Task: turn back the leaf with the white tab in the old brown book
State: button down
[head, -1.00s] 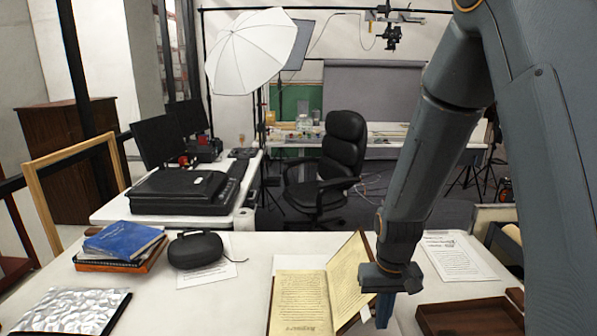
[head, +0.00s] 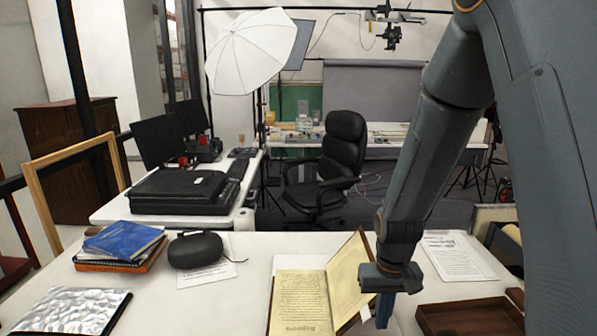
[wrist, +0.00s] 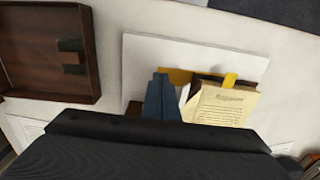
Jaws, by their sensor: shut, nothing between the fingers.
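The old brown book (head: 300,305) lies open on the white table in the head view, with yellowed printed pages. The white tab (head: 366,312) shows small at the right edge of that side. My gripper (head: 384,312) is just right of the book and the tab, its blue fingers shut and empty, pointing down. In the wrist view the shut fingers (wrist: 160,97) appear beside a printed page (wrist: 222,108). I cannot tell whether they touch the leaf or tab.
A brown wooden tray (head: 470,318) stands right of my gripper. A printed sheet (head: 455,258) lies behind it. Left of the book are a black case (head: 195,250), stacked books (head: 120,245) and a silvery packet (head: 70,311). The table left of the book is partly clear.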

aim_at(348, 319)
jog(key=a, duration=0.5)
jog(key=a+f+p, duration=0.1)
jog(key=a, duration=0.2)
jog(key=shift+w, duration=0.2)
jog(key=shift+s+d+r, duration=0.4)
jog(key=shift+d+r, duration=0.15)
jog(key=shift+w+r+p, duration=0.1)
jog(key=shift+r+p, duration=0.15)
jog(key=shift+p, duration=0.1)
jog(key=d+r+p, duration=0.1)
jog(key=r+p, duration=0.1)
jog(key=r, duration=0.1)
jog(key=d+r+p, duration=0.1)
jog(key=r+p, duration=0.2)
jog(key=d+r+p, duration=0.1)
jog(key=r+p, duration=0.1)
jog(key=r, duration=0.1)
jog(key=shift+d+r+p, duration=0.25)
jog(key=shift+d+p, duration=0.1)
jog(key=shift+w, duration=0.1)
